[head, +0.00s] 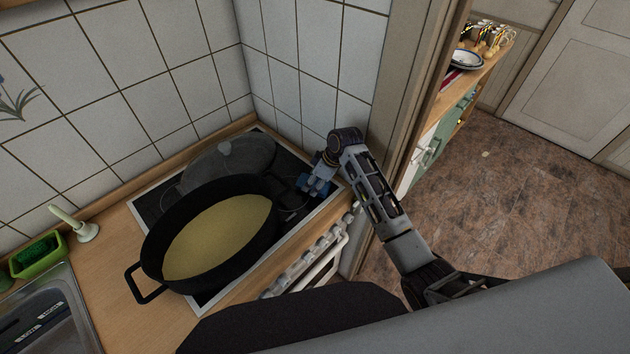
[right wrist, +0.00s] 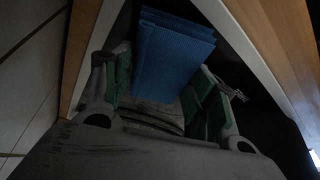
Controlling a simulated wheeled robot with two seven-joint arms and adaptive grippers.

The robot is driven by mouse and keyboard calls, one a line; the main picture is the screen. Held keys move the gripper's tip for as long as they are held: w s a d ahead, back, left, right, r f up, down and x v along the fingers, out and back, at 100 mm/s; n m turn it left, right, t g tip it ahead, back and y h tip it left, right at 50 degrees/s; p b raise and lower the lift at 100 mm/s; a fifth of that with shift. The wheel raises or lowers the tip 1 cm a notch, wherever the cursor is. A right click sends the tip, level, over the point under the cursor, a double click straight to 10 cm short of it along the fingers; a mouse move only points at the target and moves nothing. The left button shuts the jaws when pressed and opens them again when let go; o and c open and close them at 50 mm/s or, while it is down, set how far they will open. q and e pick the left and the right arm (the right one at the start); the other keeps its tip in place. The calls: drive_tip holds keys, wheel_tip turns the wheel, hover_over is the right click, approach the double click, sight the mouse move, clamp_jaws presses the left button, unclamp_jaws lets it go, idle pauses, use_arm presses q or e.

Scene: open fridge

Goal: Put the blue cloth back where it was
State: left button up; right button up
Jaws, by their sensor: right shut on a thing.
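The blue cloth (right wrist: 172,58) is a folded, textured bundle in the right wrist view, between the green-padded fingers of my right gripper (right wrist: 165,90). The gripper is shut on it. In the head view, my right gripper (head: 320,176) is at the right corner of the dark stovetop, to the right of the big black pot. A small blue patch of the cloth (head: 313,188) shows by its fingers, mostly hidden by them. I cannot tell if the cloth touches the stovetop. My left gripper is not in view.
A black pot (head: 155,245) with yellowish contents stands on the stove (head: 285,208), with a dark lid (head: 232,160) behind it. Tiled walls (head: 315,75) close the corner. A sink (head: 45,315), green sponge holder (head: 38,255) and brush (head: 82,228) are at left. A door frame (head: 408,75) stands close right.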

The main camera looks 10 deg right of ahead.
drive_tip(key=shift+f, duration=0.1)
drive_tip(key=o, duration=0.9)
drive_tip(key=b+v, duration=0.2)
drive_tip(key=v, duration=1)
idle(0.5)
